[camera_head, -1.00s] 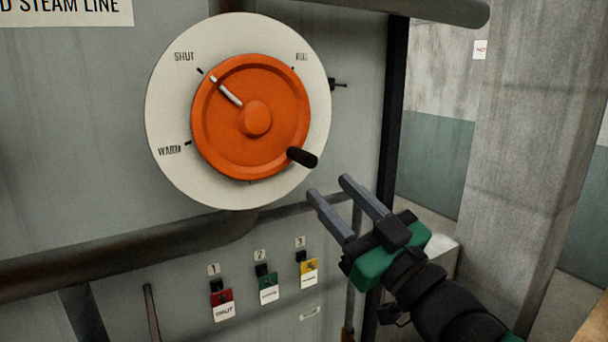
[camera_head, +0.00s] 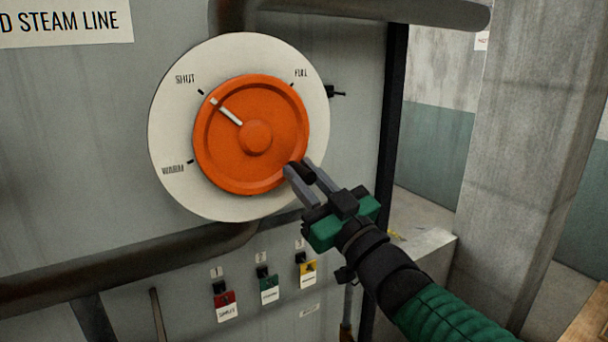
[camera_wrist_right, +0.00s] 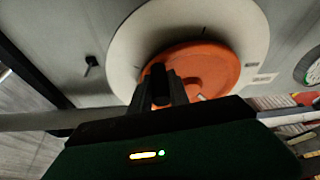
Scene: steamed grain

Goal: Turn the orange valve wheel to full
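The orange valve wheel (camera_head: 232,170) sits on a round white dial plate (camera_head: 172,130) marked SHUT, FULL and WARM. Its white pointer line (camera_head: 227,110) points up-left, close to the SHUT mark. A black handle (camera_head: 299,172) sticks out at the wheel's lower right. My right gripper (camera_head: 301,170) has its fingers on either side of this handle and looks closed on it. In the right wrist view the handle (camera_wrist_right: 161,84) fills the gap between the fingers, with the orange wheel (camera_wrist_right: 210,65) behind. My left gripper is not in view.
Below the dial a dark pipe (camera_head: 130,262) crosses the grey panel. A small black fitting (camera_head: 335,92) is right of the dial. A concrete column (camera_head: 515,140) stands at right.

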